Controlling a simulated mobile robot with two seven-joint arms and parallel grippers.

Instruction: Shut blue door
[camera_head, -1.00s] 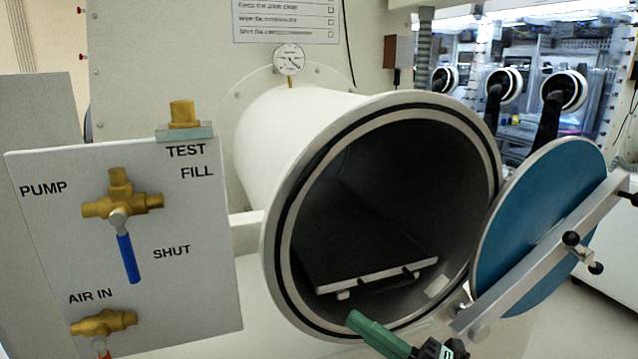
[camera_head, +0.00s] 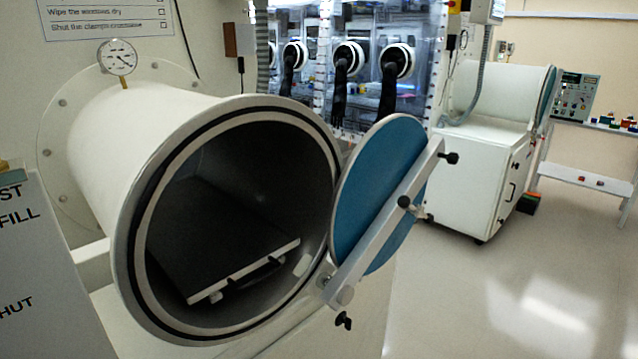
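The blue door (camera_head: 378,190) is a round disc that stands open to the right of the white cylindrical chamber (camera_head: 120,140). A grey bar (camera_head: 390,220) with black knobs crosses its face. It joins the chamber rim near a hinge (camera_head: 338,291) at the lower right. The chamber's round mouth (camera_head: 235,210) is uncovered, and a dark tray with a pale front edge (camera_head: 240,272) lies inside. Neither of my grippers shows in the head view.
A valve panel (camera_head: 30,270) stands at the left edge. A gauge (camera_head: 117,57) sits on top of the chamber. Glove ports (camera_head: 348,58) line the back. A white cabinet (camera_head: 480,180) stands farther right. The floor (camera_head: 500,290) at the right is clear.

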